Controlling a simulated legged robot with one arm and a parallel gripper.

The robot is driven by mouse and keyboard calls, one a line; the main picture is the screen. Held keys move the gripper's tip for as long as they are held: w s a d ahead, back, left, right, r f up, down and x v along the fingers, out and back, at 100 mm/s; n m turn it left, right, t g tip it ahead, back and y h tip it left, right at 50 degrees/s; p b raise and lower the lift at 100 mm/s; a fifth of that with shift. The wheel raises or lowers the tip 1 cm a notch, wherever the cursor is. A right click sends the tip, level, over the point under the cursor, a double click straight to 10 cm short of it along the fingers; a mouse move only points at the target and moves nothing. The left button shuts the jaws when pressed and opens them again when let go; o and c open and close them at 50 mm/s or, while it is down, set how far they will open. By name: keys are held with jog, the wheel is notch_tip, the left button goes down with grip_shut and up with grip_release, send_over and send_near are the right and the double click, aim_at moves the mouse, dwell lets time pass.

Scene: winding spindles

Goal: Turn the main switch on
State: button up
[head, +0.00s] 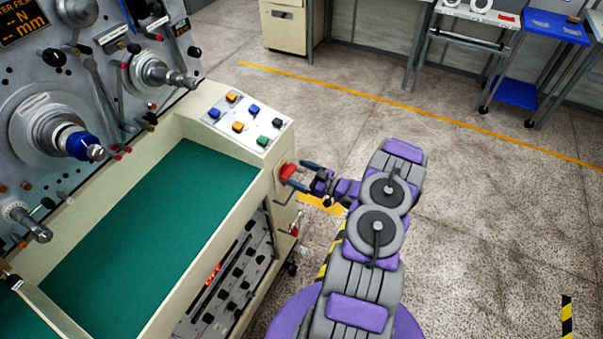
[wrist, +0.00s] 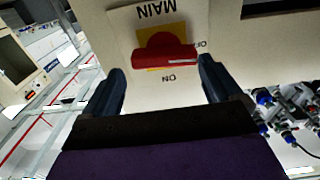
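The main switch is a red handle on a yellow plate on the machine's cream end panel. It shows in the head view (head: 288,172) and in the wrist view (wrist: 165,57). The wrist view shows upside-down labels: MAIN above, OFF by the handle's right end, ON below. The handle lies nearly level in that picture, its right end by OFF. My gripper is at the switch in the head view (head: 305,174). In the wrist view my gripper (wrist: 163,72) is open, its dark fingers on either side of the handle, with visible gaps. Contact is not visible.
A sloped panel with coloured buttons (head: 240,121) is above the switch. A green-lined tray (head: 150,235) lies to the left, below spindles. Open concrete floor (head: 480,190) is on the right. Benches and a blue cart (head: 553,27) stand at the back.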

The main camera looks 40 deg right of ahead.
jog(key=shift+o, duration=1.1)
jog(key=shift+w+a+r, duration=0.15)
jog(key=shift+w+r, duration=0.4)
jog(key=shift+w, duration=0.15)
jog(key=shift+s+f, duration=0.1)
jog(key=shift+s, duration=0.05)
jog(key=shift+s+f+p, duration=0.15)
jog(key=shift+s+p, duration=0.15)
jog(key=shift+s+a+f+p, duration=0.25)
jog(key=shift+s+a+p, duration=0.2)
jog(key=shift+s, duration=0.15)
jog(key=shift+s+d, duration=0.15)
jog(key=shift+s, duration=0.1)
jog(key=d+p+v, duration=0.1)
jog(key=p+v, duration=0.6)
jog(key=v, duration=1)
jog(key=shift+f, duration=0.3)
jog(key=shift+d, duration=0.15)
